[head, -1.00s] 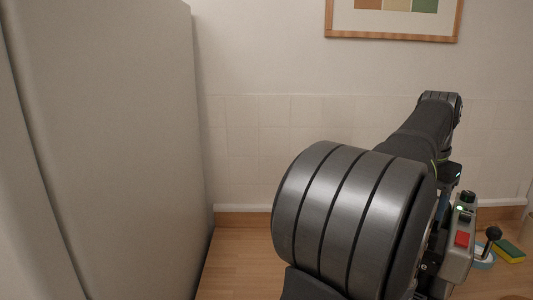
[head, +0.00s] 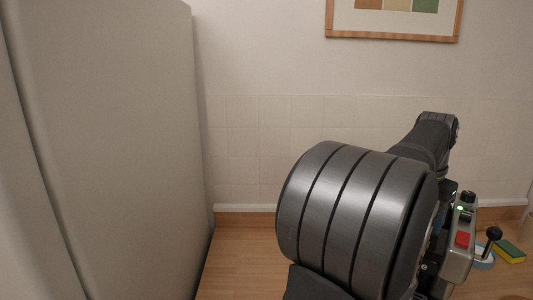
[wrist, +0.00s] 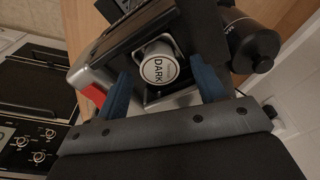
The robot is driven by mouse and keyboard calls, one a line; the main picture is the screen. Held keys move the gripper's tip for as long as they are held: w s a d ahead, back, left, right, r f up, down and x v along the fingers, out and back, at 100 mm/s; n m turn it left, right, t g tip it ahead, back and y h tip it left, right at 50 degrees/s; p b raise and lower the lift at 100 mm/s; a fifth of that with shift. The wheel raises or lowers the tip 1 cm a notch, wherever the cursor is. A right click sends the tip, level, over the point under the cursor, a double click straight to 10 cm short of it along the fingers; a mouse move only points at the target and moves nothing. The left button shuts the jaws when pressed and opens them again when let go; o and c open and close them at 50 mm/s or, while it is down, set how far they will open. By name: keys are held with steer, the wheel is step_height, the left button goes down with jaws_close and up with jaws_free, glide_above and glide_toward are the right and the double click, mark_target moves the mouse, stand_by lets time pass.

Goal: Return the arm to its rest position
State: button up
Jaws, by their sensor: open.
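My gripper (wrist: 162,80) shows in the wrist view, with its two blue fingers spread apart and nothing clamped between them. A round white disc marked "DARK" (wrist: 158,70) shows between the fingers, set in a grey and black machine (wrist: 183,98). Gaps show on both sides of the disc. I cannot tell how far it is from the fingertips. In the head view my arm (head: 360,215) fills the lower right and hides the gripper. The machine (head: 461,240) with a red button stands partly behind the arm.
A tall pale cabinet side (head: 110,150) stands at the left. A yellow-green sponge (head: 509,251) and a pale blue ring (head: 483,260) lie right of the machine. A black-knobbed lever (head: 493,234) sticks out there. A stove (wrist: 32,140) shows left in the wrist view.

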step_height(320, 180, up, 16)
steer(key=s+a, duration=0.1)
steer(key=a, duration=0.1)
steer(key=f, duration=0.5)
steer(key=d+f, duration=0.1)
steer(key=f, duration=0.5)
steer(key=w+d+f, duration=0.1)
steer(key=f, duration=0.5)
steer(key=shift+f, duration=0.15)
step_height(320, 180, up, 7)
steer(key=shift+d+r, duration=0.1)
steer(key=shift+w+a+r, duration=0.2)
steer(key=shift+w+a, duration=0.2)
steer(key=shift+w, duration=0.1)
steer(key=shift+w+a+f+n, duration=0.2)
steer(key=shift+w+a+n, duration=0.25)
steer(key=shift+w+a, duration=0.15)
steer(key=shift+w+a+f+n, duration=0.15)
steer(key=shift+w+a+n, duration=0.35)
steer(key=shift+w, duration=0.15)
steer(key=w+a+f+n, duration=0.1)
steer(key=w+a+f, duration=0.4)
steer(key=w+f, duration=0.1)
steer(key=shift+a+f, duration=0.2)
steer(key=shift+a, duration=0.05)
steer(key=shift+o, duration=0.3)
